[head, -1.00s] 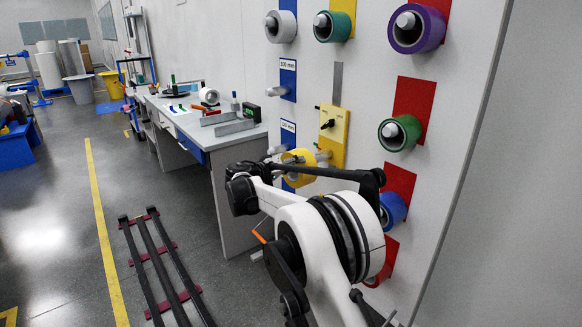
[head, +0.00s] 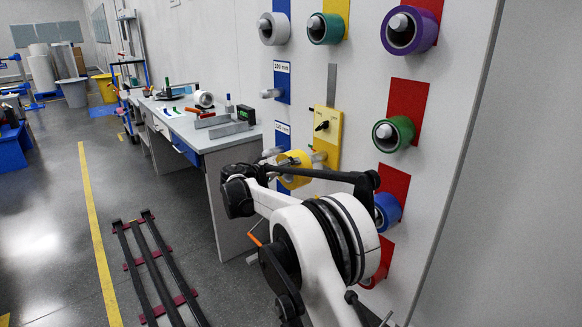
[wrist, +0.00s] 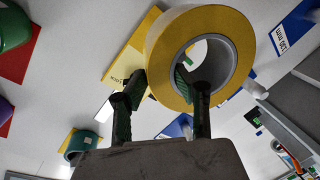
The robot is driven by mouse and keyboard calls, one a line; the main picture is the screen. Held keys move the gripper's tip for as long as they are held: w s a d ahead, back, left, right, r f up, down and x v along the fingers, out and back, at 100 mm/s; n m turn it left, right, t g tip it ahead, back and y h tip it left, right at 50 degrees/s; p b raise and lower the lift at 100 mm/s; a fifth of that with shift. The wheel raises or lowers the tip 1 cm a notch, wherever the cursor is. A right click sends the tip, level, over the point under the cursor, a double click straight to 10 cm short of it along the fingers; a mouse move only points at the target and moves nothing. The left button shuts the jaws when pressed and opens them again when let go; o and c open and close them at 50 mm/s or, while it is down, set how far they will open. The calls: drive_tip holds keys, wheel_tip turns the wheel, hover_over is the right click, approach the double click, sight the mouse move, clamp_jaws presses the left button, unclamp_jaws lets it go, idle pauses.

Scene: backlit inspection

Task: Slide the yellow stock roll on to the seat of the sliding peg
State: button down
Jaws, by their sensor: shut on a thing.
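The yellow stock roll (head: 294,180) is in front of the wall panel, just left of the yellow plate. In the wrist view the roll (wrist: 215,22) shows its open grey core. My gripper (wrist: 162,78) is shut on the roll's ring, one finger outside it and the other inside the core. In the head view my arm hides most of the gripper. The yellow plate (head: 329,148) has a black knob and a grey slot above it. A pale peg end (head: 319,157) shows at its lower part, beside the roll. I cannot tell whether the roll touches this peg.
Pegs stand out at the blue strips marked 100 mm (head: 282,75) and 120 mm (head: 282,132). A green roll (head: 393,133) and a blue roll (head: 387,211) hang to the right. White, teal and purple (head: 410,30) rolls hang above. A workbench (head: 215,142) stands left.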

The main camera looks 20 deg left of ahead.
sight(307, 160)
drive_tip(key=shift+d+r+x, duration=0.15)
drive_tip(key=shift+r+x, duration=0.05)
drive_tip(key=shift+x, duration=1.15)
drive_tip(key=shift+d+r+x, duration=0.15)
drive_tip(key=shift+r+x, duration=0.1)
drive_tip(key=shift+x, duration=1.1)
drive_tip(key=shift+d+r+x, duration=0.15)
drive_tip(key=shift+r+x, duration=0.05)
drive_tip(key=shift+x, duration=1.1)
idle(0.4)
drive_tip(key=c, duration=1.3)
unclamp_jaws()
drive_tip(key=shift+d, duration=0.1)
drive_tip(key=shift+o, duration=0.2)
drive_tip(key=shift+s+f, duration=0.1)
drive_tip(key=shift+f, duration=0.05)
drive_tip(key=shift+s+a, duration=0.3)
drive_tip(key=shift+a, duration=0.05)
drive_tip(key=v, duration=1.1)
drive_tip(key=shift+d, duration=0.15)
drive_tip(key=shift+s, duration=0.1)
